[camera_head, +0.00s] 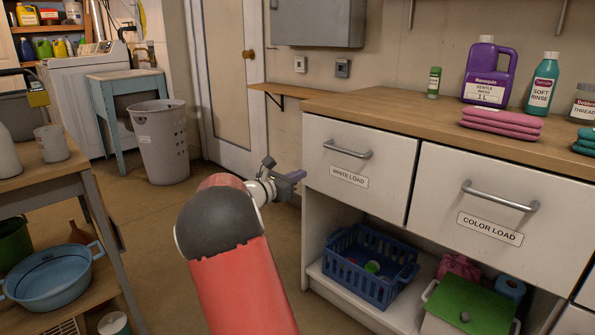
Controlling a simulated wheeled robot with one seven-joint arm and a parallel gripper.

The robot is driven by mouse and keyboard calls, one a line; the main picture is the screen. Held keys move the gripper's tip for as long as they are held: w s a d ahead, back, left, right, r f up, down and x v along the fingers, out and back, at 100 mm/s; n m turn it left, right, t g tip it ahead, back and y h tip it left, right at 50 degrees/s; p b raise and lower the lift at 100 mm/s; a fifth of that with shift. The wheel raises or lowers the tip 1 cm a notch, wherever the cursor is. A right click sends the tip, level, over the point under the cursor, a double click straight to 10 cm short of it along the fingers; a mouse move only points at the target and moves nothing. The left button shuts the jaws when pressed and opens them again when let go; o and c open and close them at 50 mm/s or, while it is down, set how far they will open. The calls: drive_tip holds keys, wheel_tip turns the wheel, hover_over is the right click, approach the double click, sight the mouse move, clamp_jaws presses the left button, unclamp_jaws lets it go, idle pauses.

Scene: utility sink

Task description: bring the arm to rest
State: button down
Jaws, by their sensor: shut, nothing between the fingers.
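My red and black arm rises from the bottom middle of the head view. My gripper (293,175) is at its far end, pointing right, just left of the cabinet's white drawer front labelled WHITE LOAD (352,168). Its purple-grey fingers look shut and hold nothing. They appear close to the drawer's left edge; I cannot tell whether they touch it. The drawer labelled COLOR LOAD (497,205) is to the right. Both drawers look closed.
The wooden counter (400,102) holds a purple bottle (490,72), a teal bottle (541,82) and pink folded cloths (502,123). A blue basket (365,268) sits on the shelf below.

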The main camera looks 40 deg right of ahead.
drive_tip(key=shift+a, duration=0.15)
drive_tip(key=s+a+m+t+y+p, duration=0.1)
drive_tip(key=s+a+m+y, duration=0.5)
drive_tip(key=s+a, duration=0.3)
drive_tip(key=s+a+f+m+t+y+p, duration=0.1)
drive_tip(key=s+a+m+y, duration=0.5)
drive_tip(key=a, duration=1.1)
drive_tip(key=s+a+f+m+t+y+p, duration=0.1)
drive_tip(key=s+a+m+y, duration=0.5)
drive_tip(key=s+a, duration=0.7)
drive_tip(key=shift+s+f+m+t, duration=0.25)
drive_tip(key=shift+m+t, duration=0.15)
drive_tip(key=shift+t, duration=0.3)
